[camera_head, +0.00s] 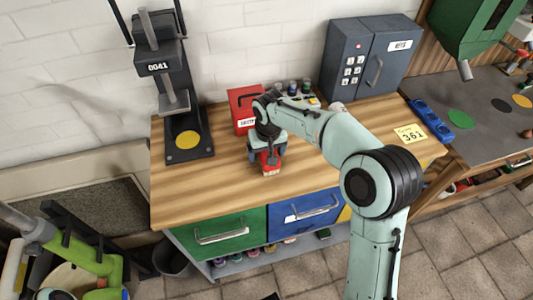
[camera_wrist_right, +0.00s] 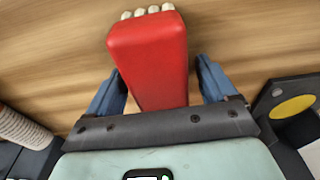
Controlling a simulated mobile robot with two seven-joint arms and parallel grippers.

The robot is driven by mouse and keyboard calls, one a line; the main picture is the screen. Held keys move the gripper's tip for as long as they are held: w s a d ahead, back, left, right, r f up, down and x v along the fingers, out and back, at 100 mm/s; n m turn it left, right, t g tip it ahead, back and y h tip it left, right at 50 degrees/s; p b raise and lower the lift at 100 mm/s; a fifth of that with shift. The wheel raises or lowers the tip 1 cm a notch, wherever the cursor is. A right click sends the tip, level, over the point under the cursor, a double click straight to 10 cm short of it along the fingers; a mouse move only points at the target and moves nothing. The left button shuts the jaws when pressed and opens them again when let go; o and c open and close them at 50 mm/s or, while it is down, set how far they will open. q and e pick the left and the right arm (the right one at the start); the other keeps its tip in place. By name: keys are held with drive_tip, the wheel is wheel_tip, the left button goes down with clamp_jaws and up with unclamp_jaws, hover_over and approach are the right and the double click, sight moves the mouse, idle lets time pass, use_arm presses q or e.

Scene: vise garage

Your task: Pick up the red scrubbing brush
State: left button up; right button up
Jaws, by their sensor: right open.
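The red scrubbing brush (camera_wrist_right: 150,58) lies on the wooden workbench, with pale bristle tufts showing at its far end in the right wrist view. In the head view only a small part of the brush (camera_head: 269,168) shows, below my gripper. My right gripper (camera_wrist_right: 160,85) is open, with one blue finger on each side of the brush. Gaps seem to show between the fingers and the brush; contact is hard to tell. In the head view my right gripper (camera_head: 268,153) points down over the brush and hides much of it. My left gripper is not in view.
A red box (camera_head: 240,101) stands just behind the gripper. A black press (camera_head: 186,142) with a yellow disc stands at the left, and a grey key cabinet (camera_head: 364,62) at the back right. A yellow note (camera_head: 410,134) lies at the right. The bench front left is clear.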

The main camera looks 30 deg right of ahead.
drive_tip(key=c, duration=1.1)
drive_tip(key=shift+r, duration=0.1)
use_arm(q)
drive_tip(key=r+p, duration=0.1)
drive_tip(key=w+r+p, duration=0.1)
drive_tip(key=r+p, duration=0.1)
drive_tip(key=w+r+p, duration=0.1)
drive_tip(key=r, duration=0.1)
use_arm(e)
wheel_tip(320, 180, up, 20)
drive_tip(key=shift+f, duration=0.1)
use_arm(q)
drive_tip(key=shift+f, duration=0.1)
